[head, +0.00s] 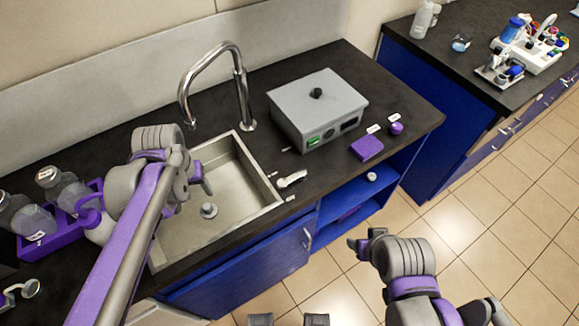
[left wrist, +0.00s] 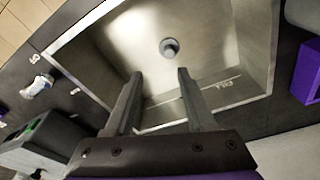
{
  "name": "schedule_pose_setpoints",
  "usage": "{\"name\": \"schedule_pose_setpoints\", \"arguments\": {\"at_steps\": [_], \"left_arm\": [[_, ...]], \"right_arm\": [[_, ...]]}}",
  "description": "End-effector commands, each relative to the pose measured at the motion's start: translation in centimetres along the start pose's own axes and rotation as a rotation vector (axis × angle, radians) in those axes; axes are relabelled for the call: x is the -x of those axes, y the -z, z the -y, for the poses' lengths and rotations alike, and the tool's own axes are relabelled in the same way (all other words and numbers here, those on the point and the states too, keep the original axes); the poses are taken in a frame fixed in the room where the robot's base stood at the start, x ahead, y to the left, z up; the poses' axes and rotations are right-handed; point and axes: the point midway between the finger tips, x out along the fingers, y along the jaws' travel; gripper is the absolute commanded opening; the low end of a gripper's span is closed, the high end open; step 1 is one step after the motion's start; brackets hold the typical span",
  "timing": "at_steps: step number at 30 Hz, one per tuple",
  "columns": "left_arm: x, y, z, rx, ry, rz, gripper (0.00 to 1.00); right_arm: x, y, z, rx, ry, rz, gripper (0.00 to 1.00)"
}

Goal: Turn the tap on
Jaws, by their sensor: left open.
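The chrome tap (head: 241,92) is a tall bent spout standing behind the sink (head: 262,170). A small pale lever (head: 291,180) lies on the counter just right of the sink, with small white labels around it. It also shows in the left wrist view (left wrist: 38,87), at the left. My left gripper (head: 203,180) is over the sink, open and empty, apart from both tap and lever. Its two fingers (left wrist: 160,78) point at the basin in the left wrist view. My right gripper (head: 361,243) is low in front of the counter, and its jaws are unclear.
A grey box (head: 318,108) with a black knob stands right of the tap. Bottles in a purple rack (head: 62,235) stand left of the sink. A drain plug (head: 209,210) is in the basin.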

Motion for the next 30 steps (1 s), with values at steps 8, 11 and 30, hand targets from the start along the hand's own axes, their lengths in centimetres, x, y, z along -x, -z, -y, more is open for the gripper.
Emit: {"name": "schedule_pose_setpoints", "arguments": {"at_steps": [8,11,30], "left_arm": [[5.4,-2.9,-1.4,-0.068,-0.017,-0.147,0.55],[6.5,-3.5,-1.9,-0.091,-0.023,-0.186,0.55],[10.7,-1.6,-8.3,-0.503,-0.040,-0.200,0.55]], "right_arm": [[4.2,3.9,0.0,0.000,0.000,-0.031,0.62],[5.2,4.9,0.0,0.000,0.000,-0.041,0.62],[7.0,7.2,0.0,0.000,0.000,-0.064,0.62]]}}
